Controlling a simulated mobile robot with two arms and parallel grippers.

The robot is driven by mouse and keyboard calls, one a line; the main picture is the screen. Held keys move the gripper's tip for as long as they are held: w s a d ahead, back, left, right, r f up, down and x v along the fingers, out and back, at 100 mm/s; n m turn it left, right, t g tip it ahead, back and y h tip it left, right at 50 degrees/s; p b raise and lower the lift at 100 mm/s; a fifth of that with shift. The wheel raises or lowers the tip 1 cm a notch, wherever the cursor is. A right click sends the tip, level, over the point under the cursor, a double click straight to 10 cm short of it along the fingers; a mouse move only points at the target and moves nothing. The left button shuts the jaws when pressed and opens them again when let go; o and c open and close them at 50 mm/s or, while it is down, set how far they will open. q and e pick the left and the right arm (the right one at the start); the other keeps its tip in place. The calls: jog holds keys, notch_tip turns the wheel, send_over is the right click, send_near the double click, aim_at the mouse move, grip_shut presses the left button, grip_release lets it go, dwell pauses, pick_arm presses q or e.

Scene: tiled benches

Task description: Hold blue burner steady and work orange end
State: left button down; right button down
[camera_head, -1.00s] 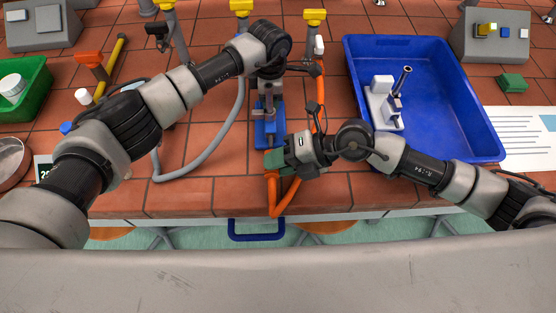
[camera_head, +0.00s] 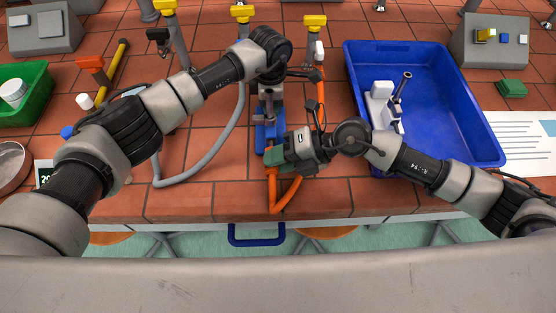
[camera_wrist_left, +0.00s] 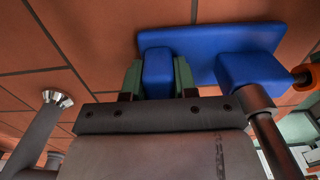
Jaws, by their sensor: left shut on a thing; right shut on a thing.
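The blue burner (camera_head: 259,136) stands on the tiled bench, partly covered by my arms. In the left wrist view its blue base plate (camera_wrist_left: 197,42) shows, with a blue block (camera_wrist_left: 157,73) between green fingertips. My left gripper (camera_wrist_left: 158,80) is shut on that block. My right gripper (camera_head: 272,157) is shut on the end of the orange hose (camera_head: 288,193), at the burner's near side. An orange end piece (camera_wrist_left: 302,77) shows beside the burner in the left wrist view. The exact contact between hose and burner is hidden.
A blue tray (camera_head: 440,65) with a white and grey burner (camera_head: 384,105) lies to the right. A grey hose (camera_head: 205,160) curves on the left. Yellow taps (camera_head: 315,20) stand behind. A green crate (camera_head: 40,95) is at far left. Bench front is mostly clear.

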jog(key=shift+w, duration=1.15)
dwell(0.9)
jog(key=c, duration=0.8)
grip_release()
jog(key=shift+c, duration=0.2)
jog(key=shift+d, duration=0.1)
jog(key=v, duration=1.2)
pick_arm(q)
jog(key=c, duration=0.8)
grip_release()
jog(key=shift+r, duration=0.1)
